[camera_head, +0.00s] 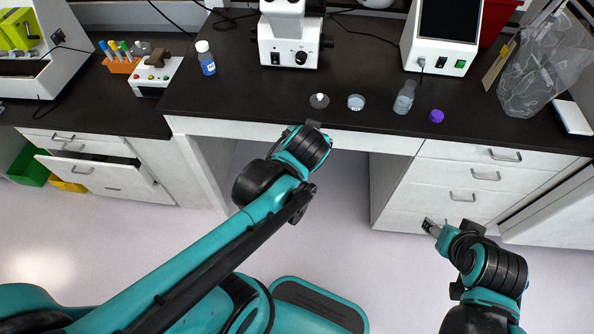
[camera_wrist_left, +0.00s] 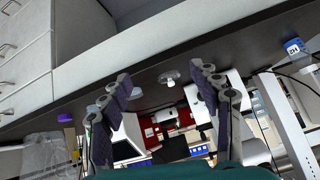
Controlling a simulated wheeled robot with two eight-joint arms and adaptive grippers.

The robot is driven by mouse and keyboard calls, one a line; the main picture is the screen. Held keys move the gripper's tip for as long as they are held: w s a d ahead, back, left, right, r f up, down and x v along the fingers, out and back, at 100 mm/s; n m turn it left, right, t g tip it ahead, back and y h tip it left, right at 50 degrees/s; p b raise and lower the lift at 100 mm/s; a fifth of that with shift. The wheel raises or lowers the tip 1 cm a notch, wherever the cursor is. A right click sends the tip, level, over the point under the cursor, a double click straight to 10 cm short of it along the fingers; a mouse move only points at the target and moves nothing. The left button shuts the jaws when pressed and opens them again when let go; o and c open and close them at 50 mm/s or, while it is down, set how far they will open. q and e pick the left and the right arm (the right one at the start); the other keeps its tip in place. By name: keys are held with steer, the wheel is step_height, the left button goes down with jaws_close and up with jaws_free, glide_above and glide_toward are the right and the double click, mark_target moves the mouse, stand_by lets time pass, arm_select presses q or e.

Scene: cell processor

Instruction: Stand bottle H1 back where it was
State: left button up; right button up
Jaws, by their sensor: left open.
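Bottle H1 (camera_head: 207,60), with blue liquid, a white cap and a label, stands upright on the dark bench left of the microscope. It also shows at the right edge of the left wrist view (camera_wrist_left: 293,48), its label upside down. My left gripper (camera_wrist_left: 160,77) is open and empty, apart from the bottle. In the head view it is at the bench's front edge, right of the bottle, its fingers mostly hidden by the wrist. My right gripper (camera_head: 431,227) is low in front of the white drawers, well away from the bottle; its jaws are too small to read.
Near the bench's front edge are a small knobbed item (camera_head: 319,100), a round dish (camera_head: 356,102), a clear bottle (camera_head: 404,98) and a purple cap (camera_head: 437,116). The microscope (camera_head: 290,45) stands behind. A clear bag (camera_head: 535,75) is at right. Bench is clear just in front of H1.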

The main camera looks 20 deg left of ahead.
arm_select(q)
steer(key=s+d+f+m+g+h, duration=0.1)
steer(key=s+h, duration=0.1)
steer(key=s, duration=0.8)
steer(key=shift+s+d+f+h, duration=0.15)
steer(key=shift+f+h, duration=0.05)
steer(key=shift+h, duration=0.2)
